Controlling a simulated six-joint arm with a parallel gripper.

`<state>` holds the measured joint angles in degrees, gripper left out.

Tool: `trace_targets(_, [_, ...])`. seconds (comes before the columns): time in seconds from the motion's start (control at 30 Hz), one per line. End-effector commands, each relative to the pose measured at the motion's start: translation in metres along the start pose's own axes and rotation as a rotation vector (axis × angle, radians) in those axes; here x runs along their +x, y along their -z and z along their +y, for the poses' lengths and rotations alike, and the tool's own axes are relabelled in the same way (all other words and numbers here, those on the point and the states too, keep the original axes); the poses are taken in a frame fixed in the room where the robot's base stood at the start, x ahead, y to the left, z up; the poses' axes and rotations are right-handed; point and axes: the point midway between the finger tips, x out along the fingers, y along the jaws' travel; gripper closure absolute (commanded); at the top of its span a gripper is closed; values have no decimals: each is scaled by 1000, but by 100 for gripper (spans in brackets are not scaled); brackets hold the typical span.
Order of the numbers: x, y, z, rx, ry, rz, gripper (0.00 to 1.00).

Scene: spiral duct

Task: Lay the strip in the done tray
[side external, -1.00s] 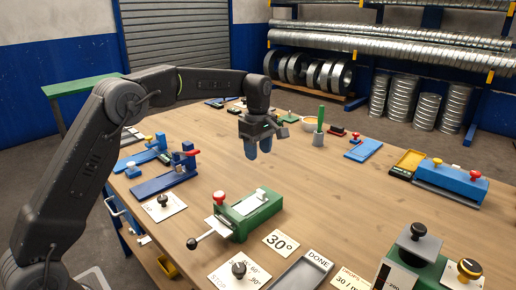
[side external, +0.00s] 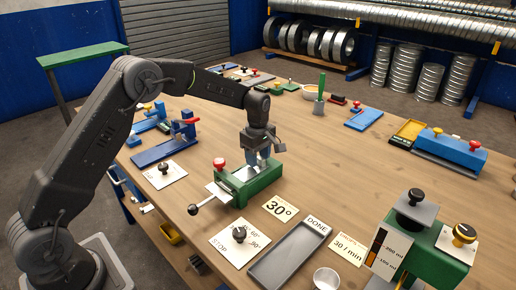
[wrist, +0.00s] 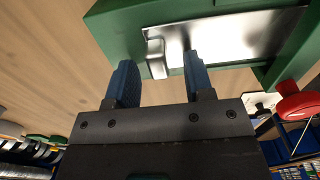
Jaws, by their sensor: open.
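The strip (wrist: 210,38) is bright silver metal. In the wrist view it lies on a green bending tool (wrist: 115,22), with a small bent-up tab (wrist: 157,58) at its near end. In the side view the green tool (side external: 262,188) stands mid-table, and my gripper (side external: 265,155) is low over its far end. My gripper's blue fingers (wrist: 160,62) are open, pointing at the strip, with the tab between them in the picture; I cannot tell whether they touch it. The empty grey done tray (side external: 287,257) lies in front of the tool, by the DONE label.
The tool has a red knob (side external: 219,162) and a black-ended lever (side external: 196,208) on its left. A 30° card (side external: 280,208) and a dial plate (side external: 235,240) lie near the tray. A white cup (side external: 327,279) and a green dispenser (side external: 430,250) stand to the right.

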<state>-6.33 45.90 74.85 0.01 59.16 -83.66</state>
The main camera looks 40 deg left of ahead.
Motion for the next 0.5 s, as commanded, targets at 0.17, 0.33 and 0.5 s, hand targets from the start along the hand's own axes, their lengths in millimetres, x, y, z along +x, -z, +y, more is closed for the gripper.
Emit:
trace_targets(0.17, [2, 0, 0, 0, 0, 0, 52])
trace_targets(0.33, [1, 0, 0, 0, 1, 0, 58])
trace_targets(0.5, [1, 0, 0, 0, 0, 0, 74])
